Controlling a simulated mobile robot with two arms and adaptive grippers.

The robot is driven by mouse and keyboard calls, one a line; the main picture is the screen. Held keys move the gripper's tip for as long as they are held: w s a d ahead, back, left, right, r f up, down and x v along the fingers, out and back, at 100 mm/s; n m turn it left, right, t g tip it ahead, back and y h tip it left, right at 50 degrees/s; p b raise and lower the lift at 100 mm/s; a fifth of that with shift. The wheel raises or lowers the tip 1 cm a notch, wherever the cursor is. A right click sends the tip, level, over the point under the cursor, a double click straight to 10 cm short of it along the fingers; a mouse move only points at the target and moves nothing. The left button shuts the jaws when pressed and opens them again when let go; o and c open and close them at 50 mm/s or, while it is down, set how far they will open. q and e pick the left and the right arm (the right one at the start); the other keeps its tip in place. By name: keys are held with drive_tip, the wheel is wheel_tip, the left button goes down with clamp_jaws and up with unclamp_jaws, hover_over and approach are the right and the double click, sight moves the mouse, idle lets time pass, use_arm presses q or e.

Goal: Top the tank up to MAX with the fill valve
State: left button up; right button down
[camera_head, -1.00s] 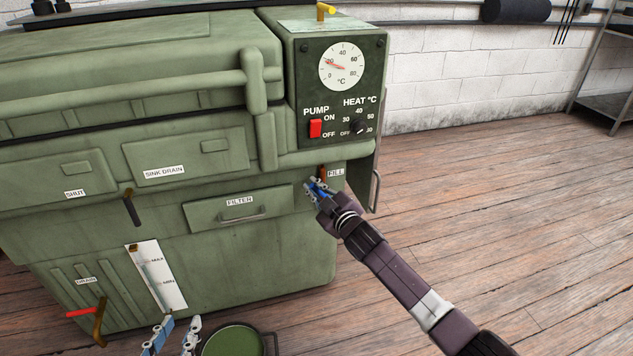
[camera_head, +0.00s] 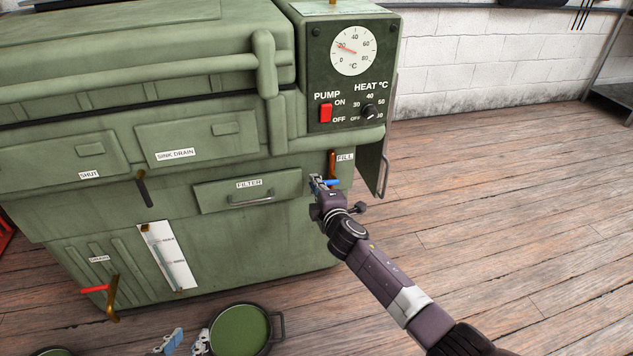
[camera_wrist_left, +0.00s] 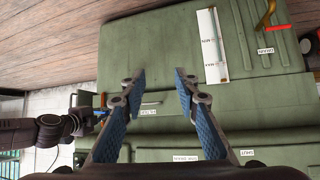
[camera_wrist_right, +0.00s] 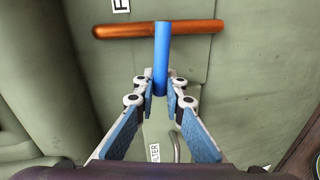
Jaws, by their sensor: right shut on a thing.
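The fill valve is a short copper-coloured pipe (camera_head: 332,163) with a blue lever (camera_head: 333,182), beside the FILL label on the green cabinet. In the right wrist view the lever (camera_wrist_right: 161,58) stands square across the pipe (camera_wrist_right: 180,30). My right gripper (camera_head: 319,183) is shut on the lever's near end, which also shows between its fingers (camera_wrist_right: 160,88). The white level gauge (camera_head: 168,256) has MAX above MIN; its liquid level is too small to read. It also shows in the left wrist view (camera_wrist_left: 212,45). My left gripper (camera_wrist_left: 160,82) is open and empty, low before the cabinet.
A drain valve with a red lever (camera_head: 95,290) is at lower left. A round green-filled pan (camera_head: 242,330) stands on the floor by my left gripper. The red pump switch (camera_head: 325,113) and heat knob (camera_head: 370,111) are above the fill valve. Floor at right is clear.

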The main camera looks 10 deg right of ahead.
use_arm(q)
drive_tip(key=shift+w+d+r+t, duration=0.25)
drive_tip(key=shift+w+r+t, duration=0.15)
drive_tip(key=shift+w+r, duration=0.15)
use_arm(e)
drive_tip(key=shift+f+n, duration=0.35)
drive_tip(key=shift+n, duration=0.15)
drive_tip(key=c, duration=2)
unclamp_jaws()
use_arm(q)
drive_tip(key=shift+r, duration=0.1)
use_arm(e)
drive_tip(key=shift+s+d+r, duration=0.1)
drive_tip(key=shift+s+r, duration=0.3)
drive_tip(key=shift+s, duration=1.55)
drive_tip(key=shift+s+r, duration=0.35)
drive_tip(key=shift+s, duration=1.65)
drive_tip(key=shift+s+d+r, duration=0.1)
drive_tip(key=shift+s+r, duration=0.3)
drive_tip(key=shift+s, duration=1.55)
